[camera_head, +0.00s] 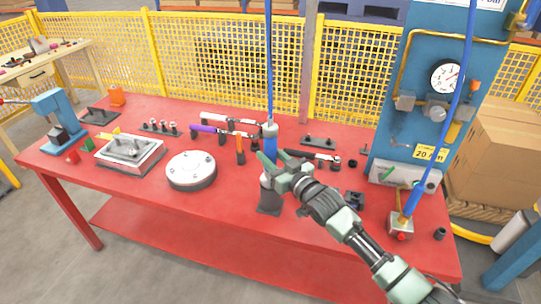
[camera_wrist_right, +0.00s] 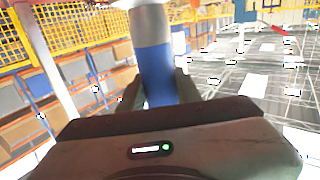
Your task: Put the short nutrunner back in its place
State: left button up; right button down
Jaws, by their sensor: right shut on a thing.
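The short nutrunner (camera_head: 271,143) has a blue body and a grey top, and it hangs upright on a blue hose. My right gripper (camera_head: 273,163) is shut around its body. In the right wrist view the blue and grey nutrunner (camera_wrist_right: 157,62) stands between the two fingers. A grey holder (camera_head: 268,198) stands on the table just below the gripper in the picture. The gripper hides the nutrunner's lower end, so I cannot tell whether it touches the holder. My left gripper is not in view.
The red table (camera_head: 225,215) carries a round grey flange (camera_head: 191,170), a metal plate (camera_head: 130,152) and several wrenches behind the nutrunner. Another blue tool (camera_head: 414,198) on a hose stands in a holder (camera_head: 400,225) at the right, beside a blue gauge panel (camera_head: 430,120). The front left tabletop is clear.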

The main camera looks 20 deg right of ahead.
jog(key=shift+f+b, duration=0.25)
jog(key=shift+b, duration=0.05)
jog(key=c, duration=0.9)
grip_release()
jog(key=shift+s+f, duration=0.1)
jog(key=shift+f, duration=0.25)
jog(key=b+v, duration=0.1)
jog(key=v, duration=0.6)
jog(key=shift+s+r, duration=0.3)
jog(key=shift+s, duration=0.05)
jog(key=shift+d, duration=0.1)
